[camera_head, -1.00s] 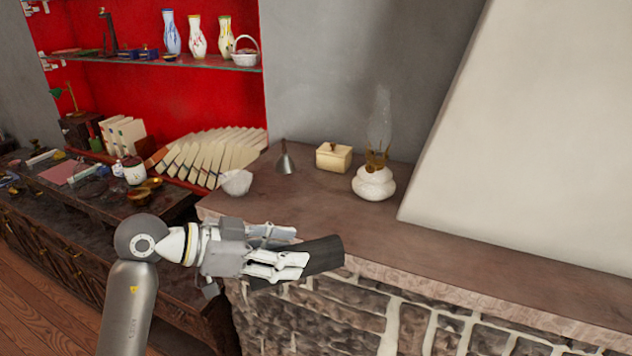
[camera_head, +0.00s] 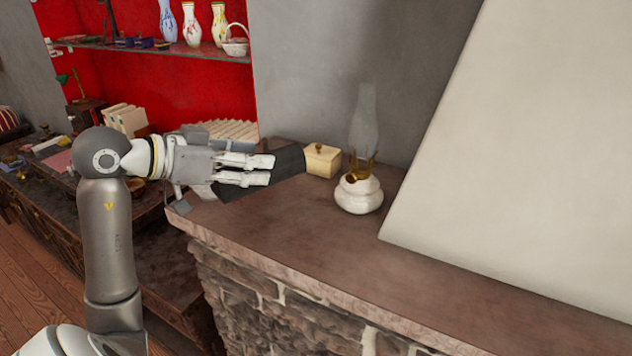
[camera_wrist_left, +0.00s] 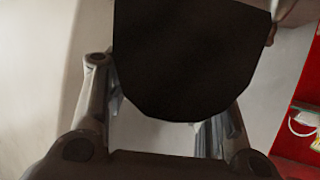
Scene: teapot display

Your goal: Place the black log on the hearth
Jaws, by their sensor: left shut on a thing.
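My left gripper (camera_head: 262,170) is shut on the black log (camera_head: 288,170), whose dark end sticks out past the fingers to the right. The gripper and log are over the left end of the brown hearth top (camera_head: 330,237); whether the log touches the surface I cannot tell. In the left wrist view the log (camera_wrist_left: 185,60) fills the upper middle between the fingers (camera_wrist_left: 165,120). My right gripper is not in view.
A cream box (camera_head: 322,161) stands just right of the log's end, and a white oil lamp (camera_head: 358,195) with a glass chimney stands beyond it. A sloped white hood (camera_head: 520,150) rises at the right. The front strip of the top is bare.

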